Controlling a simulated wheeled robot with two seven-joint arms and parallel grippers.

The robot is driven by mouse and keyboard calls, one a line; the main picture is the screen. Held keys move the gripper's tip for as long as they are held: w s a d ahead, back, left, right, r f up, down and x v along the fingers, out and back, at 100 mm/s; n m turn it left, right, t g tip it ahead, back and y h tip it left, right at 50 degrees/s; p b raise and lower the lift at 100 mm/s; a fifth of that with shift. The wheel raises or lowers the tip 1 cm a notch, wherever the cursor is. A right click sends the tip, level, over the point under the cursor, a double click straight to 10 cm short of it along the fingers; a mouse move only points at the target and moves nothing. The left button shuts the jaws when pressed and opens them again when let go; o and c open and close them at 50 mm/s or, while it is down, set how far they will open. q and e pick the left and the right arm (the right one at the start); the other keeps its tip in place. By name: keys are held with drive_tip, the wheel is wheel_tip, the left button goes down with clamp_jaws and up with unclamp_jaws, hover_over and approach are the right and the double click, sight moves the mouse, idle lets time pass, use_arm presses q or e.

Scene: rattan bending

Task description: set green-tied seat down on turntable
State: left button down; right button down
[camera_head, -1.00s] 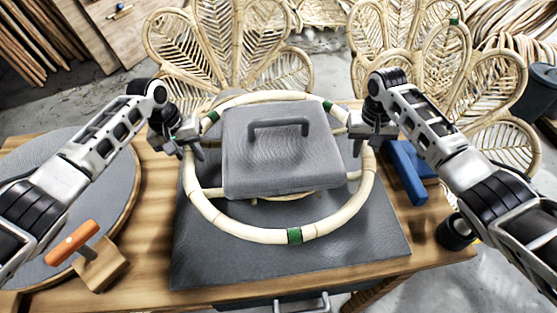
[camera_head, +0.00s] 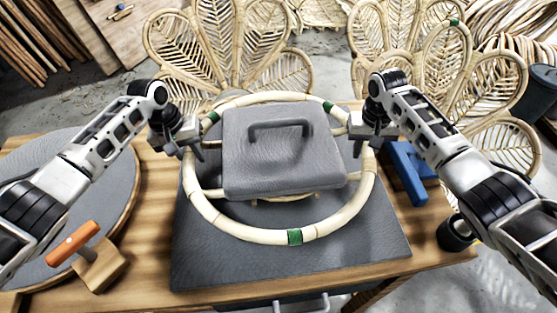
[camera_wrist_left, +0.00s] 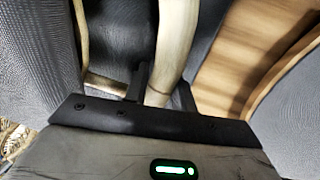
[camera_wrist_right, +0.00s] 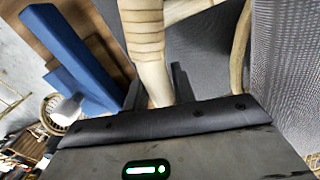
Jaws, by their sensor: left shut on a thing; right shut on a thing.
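The green-tied seat (camera_head: 294,237) is a pale rattan ring with green bindings and crosspieces, in the middle of the head view over a dark grey mat. I cannot tell how far it is above the mat. My left gripper (camera_head: 190,146) is shut on its left side; the rattan pole shows between the fingers in the left wrist view (camera_wrist_left: 163,85). My right gripper (camera_head: 362,140) is shut on its right side, and the pole also shows in the right wrist view (camera_wrist_right: 155,80). The turntable (camera_head: 60,185), a round grey disc with a wooden rim, lies at the left, partly hidden by my left arm.
A grey square block with a handle (camera_head: 270,165) covers the ring's middle. The dark grey mat (camera_head: 200,265) lies on the wooden table. An orange-handled wooden tool (camera_head: 98,268) is by the turntable's front edge. A blue tool (camera_head: 408,172) is right of the ring. Rattan chair backs (camera_head: 225,45) stand behind.

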use_arm(q)
drive_tip(key=shift+r, duration=0.15)
use_arm(e)
drive_tip(key=shift+r, duration=0.2)
